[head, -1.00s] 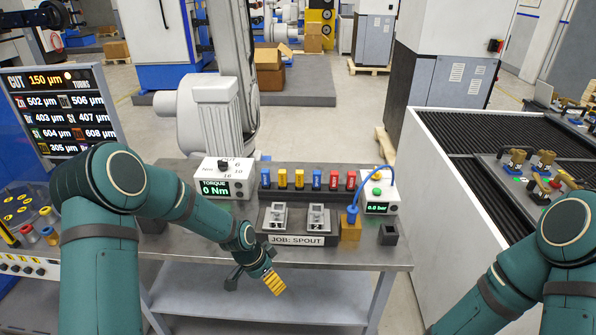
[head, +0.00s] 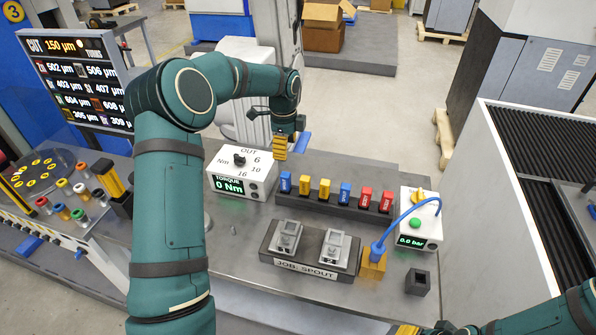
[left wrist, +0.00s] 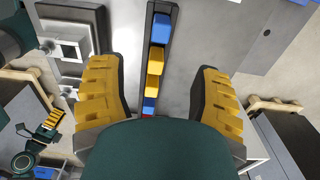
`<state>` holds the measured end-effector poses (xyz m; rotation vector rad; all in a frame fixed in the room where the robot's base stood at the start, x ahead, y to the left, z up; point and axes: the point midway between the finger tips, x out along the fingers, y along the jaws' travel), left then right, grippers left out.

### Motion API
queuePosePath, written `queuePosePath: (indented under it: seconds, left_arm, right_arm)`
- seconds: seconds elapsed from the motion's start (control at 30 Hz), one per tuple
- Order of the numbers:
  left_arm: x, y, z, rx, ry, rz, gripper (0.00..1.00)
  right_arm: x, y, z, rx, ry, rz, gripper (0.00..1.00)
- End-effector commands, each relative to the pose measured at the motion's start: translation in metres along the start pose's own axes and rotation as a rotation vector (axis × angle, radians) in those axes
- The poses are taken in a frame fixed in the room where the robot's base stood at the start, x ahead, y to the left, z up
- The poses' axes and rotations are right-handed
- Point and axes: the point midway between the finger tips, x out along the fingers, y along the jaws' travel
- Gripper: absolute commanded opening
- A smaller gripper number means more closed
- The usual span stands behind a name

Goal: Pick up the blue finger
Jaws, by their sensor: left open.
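Two blue fingers stand in the dark rack (head: 330,205): one at its left end (head: 285,182) and one mid-row (head: 345,193). Yellow fingers (head: 304,185) and red fingers (head: 365,196) share the row. My left gripper (head: 286,150) is open and empty, above and behind the rack's left end. In the left wrist view, its yellow-padded jaws (left wrist: 157,75) are wide apart, with the end blue finger (left wrist: 160,28) beyond the gap between them. My right gripper (head: 420,330) is cut off at the bottom edge; its jaw state is unclear.
A torque box (head: 240,175) stands left of the rack and a pressure box (head: 420,220) right. A fixture block (head: 310,250) with two grey parts lies in front. A blue hose (head: 405,212) arches near the rack's right end.

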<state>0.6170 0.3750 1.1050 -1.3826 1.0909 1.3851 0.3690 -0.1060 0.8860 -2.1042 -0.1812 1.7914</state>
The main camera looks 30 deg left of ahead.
Motion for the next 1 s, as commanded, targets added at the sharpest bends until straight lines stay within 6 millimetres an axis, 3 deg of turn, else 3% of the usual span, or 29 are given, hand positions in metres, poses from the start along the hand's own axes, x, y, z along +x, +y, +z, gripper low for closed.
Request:
queuePosePath:
  seconds: [0.13, 0.5, 0.77, 1.0]
  left_arm:
    - [0.010, 0.000, 0.002, 0.004, -0.003, 0.004, 0.64]
    - [0.074, 0.000, 0.002, 0.004, -0.002, 0.003, 0.64]
    - [0.091, -0.001, 0.002, 0.003, -0.002, 0.003, 0.64]
    - [0.125, -0.005, 0.003, 0.003, -0.003, 0.003, 0.64]
  right_arm:
    - [0.000, 0.000, 0.001, 0.000, -0.002, 0.000, 0.44]
    - [0.001, 0.001, 0.001, 0.000, -0.001, 0.000, 0.44]
    - [0.000, 0.000, 0.001, 0.000, -0.001, 0.000, 0.44]
    - [-0.003, -0.001, 0.000, 0.000, -0.001, 0.000, 0.44]
